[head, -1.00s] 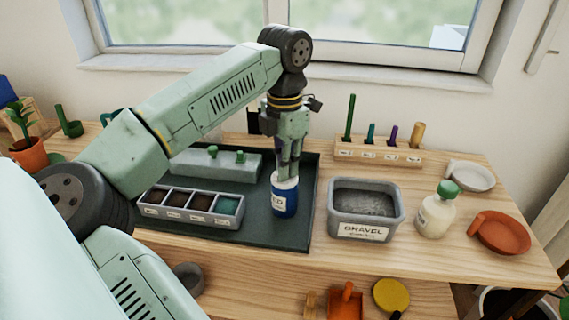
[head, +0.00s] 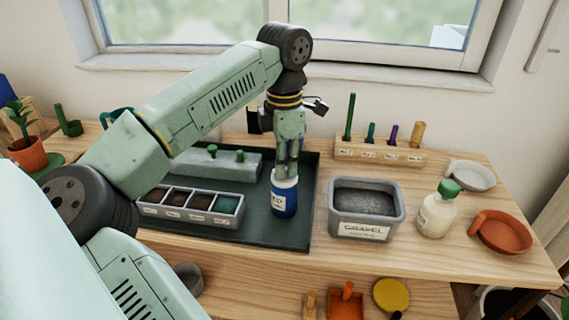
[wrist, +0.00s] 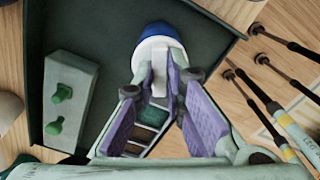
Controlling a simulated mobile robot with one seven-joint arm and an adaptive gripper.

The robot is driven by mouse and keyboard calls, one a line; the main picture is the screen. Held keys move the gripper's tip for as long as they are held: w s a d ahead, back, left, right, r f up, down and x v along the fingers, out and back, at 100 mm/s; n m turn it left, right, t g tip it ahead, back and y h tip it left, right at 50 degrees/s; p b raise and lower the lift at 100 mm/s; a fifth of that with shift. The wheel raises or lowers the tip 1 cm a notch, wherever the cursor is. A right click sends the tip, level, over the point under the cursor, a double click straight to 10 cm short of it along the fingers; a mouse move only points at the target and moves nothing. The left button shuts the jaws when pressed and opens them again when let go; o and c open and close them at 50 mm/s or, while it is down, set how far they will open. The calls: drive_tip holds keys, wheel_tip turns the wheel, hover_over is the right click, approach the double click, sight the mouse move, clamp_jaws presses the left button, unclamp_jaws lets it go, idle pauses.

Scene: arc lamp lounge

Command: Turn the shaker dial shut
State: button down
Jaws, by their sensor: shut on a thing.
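The shaker (head: 284,203) is a blue container with a white label, standing upright on the dark tray (head: 262,239). Its white top (head: 284,180) carries the dial. My gripper (head: 286,178) points down over it and is shut on the dial. In the wrist view, the purple-lined fingers of my gripper (wrist: 160,82) close on a raised white part of the dial (wrist: 158,54), with the blue body (wrist: 160,30) beyond it. The dial's markings are hidden, so I cannot tell its setting.
A sectioned box (head: 192,222) stands left of the shaker, with a grey block with green knobs (head: 218,162) behind. A gravel tub (head: 366,229) and a white bottle (head: 438,213) stand to the right. A tool rack (head: 378,150) is behind the tub.

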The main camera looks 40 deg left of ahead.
drive_tip(key=m, duration=1.4)
drive_tip(key=shift+b, duration=0.3)
idle(0.4)
drive_tip(key=c, duration=1.6)
unclamp_jaws()
drive_tip(key=shift+c, duration=0.2)
wheel_tip(320, 180, up, 8)
drive_tip(key=shift+f, duration=0.25)
